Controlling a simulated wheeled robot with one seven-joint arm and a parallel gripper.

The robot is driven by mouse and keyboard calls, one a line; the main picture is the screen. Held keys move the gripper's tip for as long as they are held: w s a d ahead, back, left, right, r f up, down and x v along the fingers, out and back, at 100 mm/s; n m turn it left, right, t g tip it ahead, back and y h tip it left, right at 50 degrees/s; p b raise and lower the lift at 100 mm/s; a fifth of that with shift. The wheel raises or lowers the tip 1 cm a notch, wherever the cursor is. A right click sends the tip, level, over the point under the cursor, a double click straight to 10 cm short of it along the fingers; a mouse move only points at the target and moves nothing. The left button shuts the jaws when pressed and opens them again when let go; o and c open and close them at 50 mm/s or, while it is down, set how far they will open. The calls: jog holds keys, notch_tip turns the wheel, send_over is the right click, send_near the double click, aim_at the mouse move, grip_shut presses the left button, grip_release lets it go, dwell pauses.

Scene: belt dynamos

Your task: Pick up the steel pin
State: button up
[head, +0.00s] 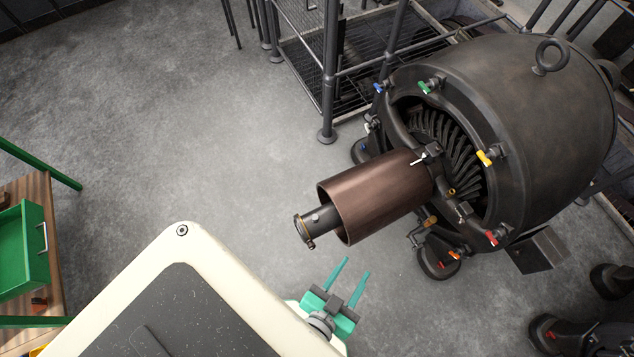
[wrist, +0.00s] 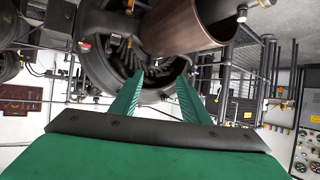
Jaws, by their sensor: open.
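A small pale, T-shaped metal piece (head: 419,159) sits at the inner end of the copper-brown cylinder, by the dynamo's open face. It looks like the steel pin, but it is too small to be sure. My gripper (head: 356,268) is in the lower middle of the head view, open and empty, below the cylinder's free end and well apart from the pale piece. In the wrist view its two green fingers (wrist: 160,79) are spread and point toward the dynamo, with nothing between them. I cannot make out the pin with certainty in the wrist view.
The dark dynamo (head: 545,125) fills the right, with coloured handles around its rim. The brown cylinder (head: 375,197) juts from it toward the lower left. A railed metal frame (head: 328,80) stands behind. A green drawer (head: 22,250) is at far left. The floor between is clear.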

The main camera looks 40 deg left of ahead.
jog(key=w+a+f+n+g+y, duration=0.1)
jog(key=w+a+f+n+g, duration=0.25)
jog(key=f, duration=0.55)
jog(key=n+g+h, duration=0.2)
jog(key=n+g, duration=0.2)
jog(key=g, duration=0.5)
send_over(315, 217)
jog(key=shift+m, duration=0.35)
jog(key=f, duration=0.6)
jog(key=shift+w+f, duration=0.2)
jog(key=shift+f, duration=0.05)
jog(key=f, duration=0.4)
jog(key=shift+s+a+f, duration=0.1)
jog(key=shift+s+f, duration=0.05)
jog(key=shift+s, duration=0.05)
grip_shut()
